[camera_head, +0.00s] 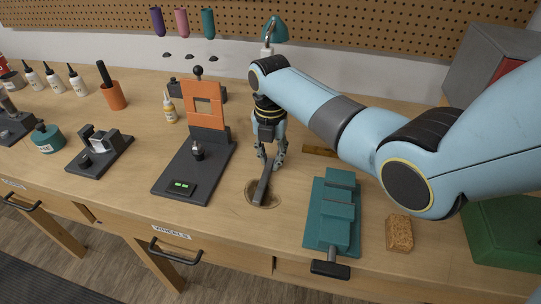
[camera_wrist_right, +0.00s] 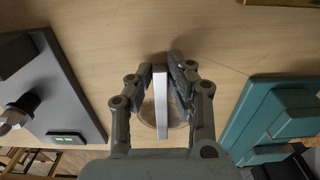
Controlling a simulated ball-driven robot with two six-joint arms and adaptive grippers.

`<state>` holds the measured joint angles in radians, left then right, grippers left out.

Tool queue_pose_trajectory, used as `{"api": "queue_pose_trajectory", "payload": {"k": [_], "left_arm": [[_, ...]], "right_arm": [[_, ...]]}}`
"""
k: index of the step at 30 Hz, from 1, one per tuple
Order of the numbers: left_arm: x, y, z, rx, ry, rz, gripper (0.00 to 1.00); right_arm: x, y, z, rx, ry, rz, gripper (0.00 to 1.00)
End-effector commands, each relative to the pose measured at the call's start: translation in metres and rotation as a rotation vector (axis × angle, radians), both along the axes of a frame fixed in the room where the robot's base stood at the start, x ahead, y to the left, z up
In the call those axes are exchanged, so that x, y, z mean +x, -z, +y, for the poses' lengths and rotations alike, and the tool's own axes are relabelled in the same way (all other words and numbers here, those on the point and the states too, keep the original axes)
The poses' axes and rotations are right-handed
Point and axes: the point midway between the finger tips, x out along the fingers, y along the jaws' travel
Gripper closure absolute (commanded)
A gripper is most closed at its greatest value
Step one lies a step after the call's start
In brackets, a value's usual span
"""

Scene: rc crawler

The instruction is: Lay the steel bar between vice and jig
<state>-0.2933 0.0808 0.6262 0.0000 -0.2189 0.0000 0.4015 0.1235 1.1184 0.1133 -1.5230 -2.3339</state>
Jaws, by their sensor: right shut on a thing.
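The steel bar (camera_head: 263,184) is a narrow grey bar over a dark round mark on the bench, between the jig and the vice. My right gripper (camera_head: 270,163) points down and is shut on the bar's far part. In the right wrist view the bar (camera_wrist_right: 161,100) runs between the two fingers (camera_wrist_right: 160,84). I cannot tell whether the bar touches the bench. The jig (camera_head: 184,172), a dark plate with an orange upright, stands left of the bar. The teal vice (camera_head: 333,213) stands to the right. My left gripper is out of view.
A cork block (camera_head: 399,233) and a green box (camera_head: 505,232) lie right of the vice. A small wooden piece (camera_head: 319,151) lies behind it. Left of the jig are another dark fixture (camera_head: 99,150), an orange cup (camera_head: 113,95) and several bottles. A pegboard (camera_head: 330,25) backs the bench.

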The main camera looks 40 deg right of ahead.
Motion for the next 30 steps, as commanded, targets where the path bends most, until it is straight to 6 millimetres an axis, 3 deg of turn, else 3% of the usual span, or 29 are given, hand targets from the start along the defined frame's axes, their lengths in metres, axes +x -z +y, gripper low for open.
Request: {"api": "queue_pose_trajectory", "payload": {"k": [10,11,16,25,30], "left_arm": [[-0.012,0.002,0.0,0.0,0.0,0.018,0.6],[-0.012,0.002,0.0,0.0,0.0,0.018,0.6],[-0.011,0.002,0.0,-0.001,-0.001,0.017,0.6],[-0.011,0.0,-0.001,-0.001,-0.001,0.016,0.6],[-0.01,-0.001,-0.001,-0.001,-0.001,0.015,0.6]], "right_arm": [[0.0,0.004,0.0,0.0,0.0,0.0,1.0],[0.0,0.005,0.0,0.0,0.0,0.0,0.82],[0.0,0.004,0.0,0.0,0.0,0.0,0.6],[0.0,0.001,0.0,-0.001,0.0,-0.001,0.6],[0.001,-0.02,0.0,-0.001,0.0,-0.003,0.6]]}}
